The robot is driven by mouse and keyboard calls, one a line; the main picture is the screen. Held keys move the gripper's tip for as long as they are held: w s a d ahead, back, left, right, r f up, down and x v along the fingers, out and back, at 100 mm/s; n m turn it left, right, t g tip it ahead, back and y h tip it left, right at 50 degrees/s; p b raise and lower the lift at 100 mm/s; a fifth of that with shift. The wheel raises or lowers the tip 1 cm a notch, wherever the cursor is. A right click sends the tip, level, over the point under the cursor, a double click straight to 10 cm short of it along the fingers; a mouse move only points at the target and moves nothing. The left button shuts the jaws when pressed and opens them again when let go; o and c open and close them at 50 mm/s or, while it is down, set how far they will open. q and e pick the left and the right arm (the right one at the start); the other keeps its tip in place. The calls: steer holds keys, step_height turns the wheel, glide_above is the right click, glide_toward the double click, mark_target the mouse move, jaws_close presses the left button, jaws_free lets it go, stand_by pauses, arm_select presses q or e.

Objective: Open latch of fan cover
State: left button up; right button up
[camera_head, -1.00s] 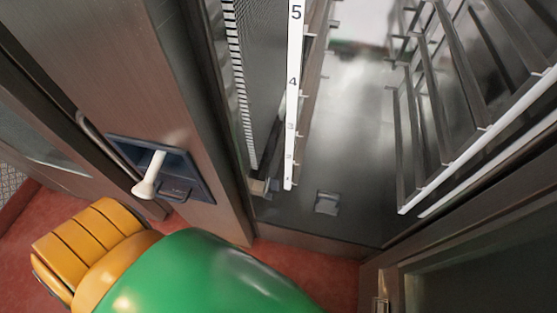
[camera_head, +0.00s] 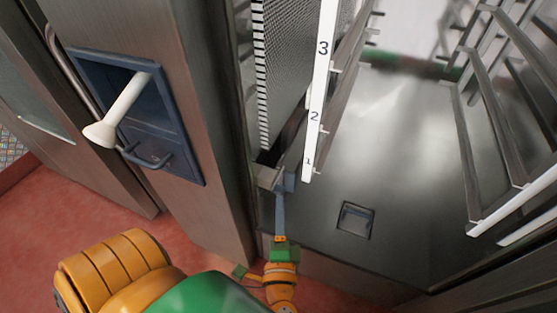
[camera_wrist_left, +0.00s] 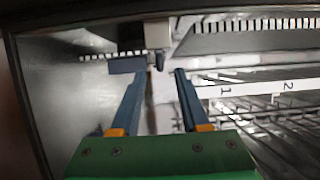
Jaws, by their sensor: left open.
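The fan cover (camera_head: 285,62) is a grey perforated panel inside the open cabinet in the head view. Its latch (camera_head: 267,177), a small grey block, sits at the panel's lower end beside the black-and-white strip. My left gripper (camera_head: 281,190) reaches up from below with its fingertips at or very near the latch. In the left wrist view the latch (camera_wrist_left: 158,35) shows as a pale block with a small dark tab, just ahead of the fingertips. The left gripper (camera_wrist_left: 160,74) is open with a gap between its blue fingers. Contact cannot be told. My right gripper is out of view.
A white numbered strip (camera_head: 321,90) runs close right of the latch. Wire racks (camera_head: 500,110) line the cabinet's right side. A blue handle panel (camera_head: 165,150) with a white lever (camera_head: 120,108) is on the door frame at left. The cabinet floor (camera_head: 400,190) is clear.

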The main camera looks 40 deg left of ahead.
mark_target(280, 190)
arm_select(q)
steer(key=shift+x, duration=3.1)
